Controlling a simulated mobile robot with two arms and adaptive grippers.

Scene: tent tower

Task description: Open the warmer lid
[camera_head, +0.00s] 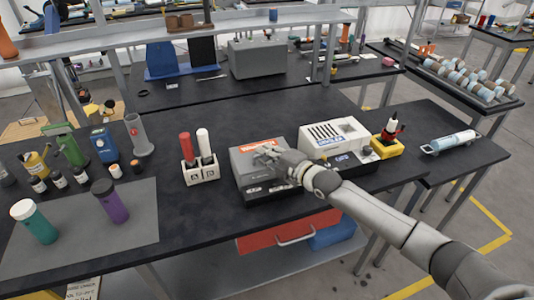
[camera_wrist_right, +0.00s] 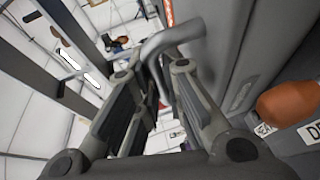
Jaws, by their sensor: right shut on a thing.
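The warmer (camera_head: 250,186) is a grey box with a dark front and a red label on top, near the middle of the black table. Its grey lid (camera_head: 246,157) appears to lie down on the body. My right gripper (camera_head: 268,155) reaches over the lid from the right and is shut on the lid handle. In the right wrist view the bent grey handle (camera_wrist_right: 178,36) passes between the fingers (camera_wrist_right: 150,95), beside the grey lid surface (camera_wrist_right: 225,50). The fingers hide part of the handle in the head view. My left gripper is not in view.
A white device (camera_head: 333,136) stands close to the warmer's right. A white holder (camera_head: 201,172) with a red and a white tube stands just left. A grey mat (camera_head: 85,230) with green and purple bottles lies further left. Table behind the warmer is clear.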

